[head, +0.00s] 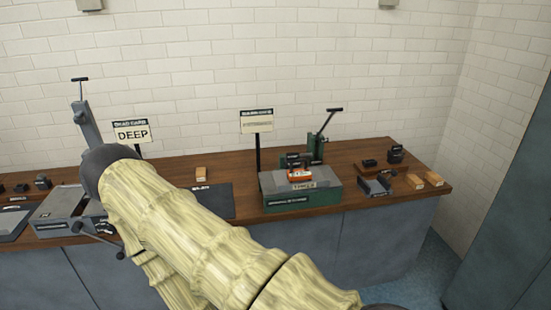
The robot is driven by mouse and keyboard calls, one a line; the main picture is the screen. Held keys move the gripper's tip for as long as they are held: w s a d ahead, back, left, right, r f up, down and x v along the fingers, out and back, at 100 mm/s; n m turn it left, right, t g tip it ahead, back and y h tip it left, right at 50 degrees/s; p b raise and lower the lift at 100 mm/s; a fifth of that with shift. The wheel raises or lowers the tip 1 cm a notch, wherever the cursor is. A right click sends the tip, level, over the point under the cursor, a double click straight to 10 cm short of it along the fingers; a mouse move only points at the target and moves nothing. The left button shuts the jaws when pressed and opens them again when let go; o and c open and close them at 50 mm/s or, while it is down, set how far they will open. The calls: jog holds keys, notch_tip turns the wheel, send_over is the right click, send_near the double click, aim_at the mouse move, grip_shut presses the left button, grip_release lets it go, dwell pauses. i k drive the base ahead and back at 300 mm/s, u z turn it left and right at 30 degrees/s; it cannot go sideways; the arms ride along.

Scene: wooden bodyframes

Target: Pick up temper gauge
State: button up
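I cannot tell for certain which item is the temper gauge. A small orange-and-white item (300,176) lies on top of the green machine (302,198) right of centre, and its label is too small to read. My pale, wood-textured arm runs from the lower right up to the left and ends at a dark joint over the left part of the bench. My gripper does not show; the arm hides what is behind it.
A wooden bench (349,155) runs along the white brick wall. A grey machine (61,204) with a lever stands left. Signs (132,131) rise behind. Small wooden blocks (415,181) and dark blocks (395,154) lie right. A dark mat (216,199) lies mid-bench.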

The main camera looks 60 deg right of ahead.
aim_at(298, 174)
jog(key=i, duration=1.25)
jog(key=z, duration=1.5)
